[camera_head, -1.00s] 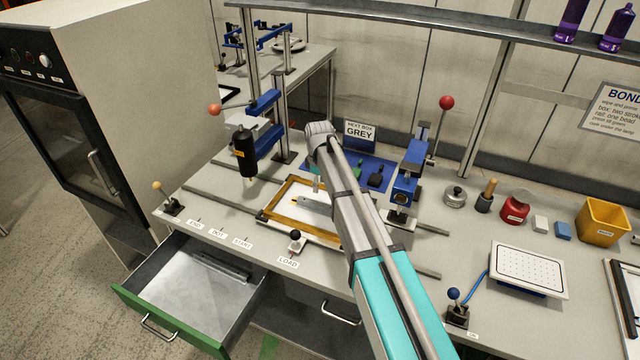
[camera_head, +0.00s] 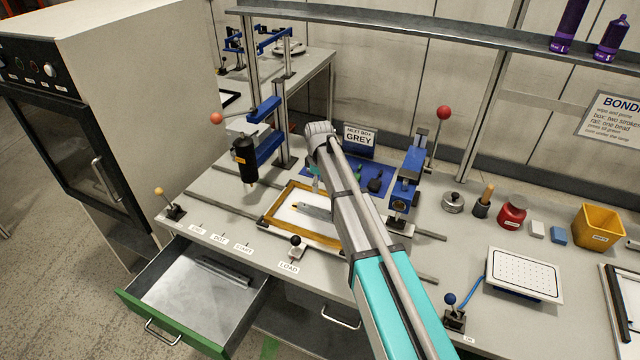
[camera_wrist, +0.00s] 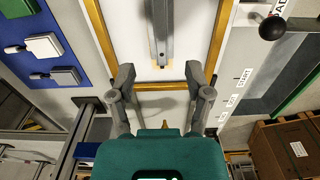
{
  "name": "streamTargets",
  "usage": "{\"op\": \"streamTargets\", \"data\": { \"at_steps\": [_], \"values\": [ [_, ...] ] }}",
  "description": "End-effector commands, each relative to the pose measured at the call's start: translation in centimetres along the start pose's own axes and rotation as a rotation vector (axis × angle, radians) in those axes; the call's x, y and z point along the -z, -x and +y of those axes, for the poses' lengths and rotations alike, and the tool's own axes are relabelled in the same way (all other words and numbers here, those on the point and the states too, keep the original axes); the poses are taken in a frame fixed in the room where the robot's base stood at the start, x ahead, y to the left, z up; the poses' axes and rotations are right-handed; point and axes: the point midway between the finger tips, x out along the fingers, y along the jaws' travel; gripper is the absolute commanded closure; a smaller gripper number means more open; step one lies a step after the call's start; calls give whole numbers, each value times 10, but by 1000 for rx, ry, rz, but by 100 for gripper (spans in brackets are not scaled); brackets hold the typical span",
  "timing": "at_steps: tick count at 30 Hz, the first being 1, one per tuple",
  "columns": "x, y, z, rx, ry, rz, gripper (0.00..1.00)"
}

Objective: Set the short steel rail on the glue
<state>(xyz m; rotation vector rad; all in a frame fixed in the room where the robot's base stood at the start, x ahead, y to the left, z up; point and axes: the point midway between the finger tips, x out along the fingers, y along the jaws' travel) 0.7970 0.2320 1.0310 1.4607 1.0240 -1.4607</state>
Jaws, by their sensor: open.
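A short grey steel rail (camera_head: 314,210) lies on a white panel inside a yellow-brown wooden frame (camera_head: 267,215). In the wrist view the rail (camera_wrist: 160,28) runs lengthwise down the white panel (camera_wrist: 128,40), its near end just beyond my fingertips. A faint tan patch shows beside the rail's near end; I cannot tell if it is the glue. My gripper (camera_wrist: 160,75) is open, with its two fingers apart and nothing between them. In the head view my arm covers the right part of the frame and most of my gripper.
A black-bodied dispenser (camera_head: 246,160) stands behind and left of the frame. A blue clamp (camera_head: 408,172) with a red-knobbed lever is to the right. A black-knobbed lever (camera_head: 295,243) is at the front. The green-fronted drawer (camera_head: 165,320) is open, with steel bars inside.

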Motion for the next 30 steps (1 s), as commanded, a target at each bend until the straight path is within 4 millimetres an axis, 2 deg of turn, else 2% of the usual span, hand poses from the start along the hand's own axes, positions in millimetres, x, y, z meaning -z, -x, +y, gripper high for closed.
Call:
{"op": "streamTargets", "data": {
  "at_steps": [9,14,17,20,23,27,30],
  "values": [
    [-1,0,0,0,-2,0,35],
    [-18,0,-6,0,-51,0,35],
    [-44,0,-15,0,-132,0,35],
    [-82,0,-30,0,-255,-1,35],
    [-127,0,-50,0,-413,-1,35],
    [-193,0,-85,0,-667,-1,35],
    [-234,0,-111,0,-845,-1,35]
  ]
}}
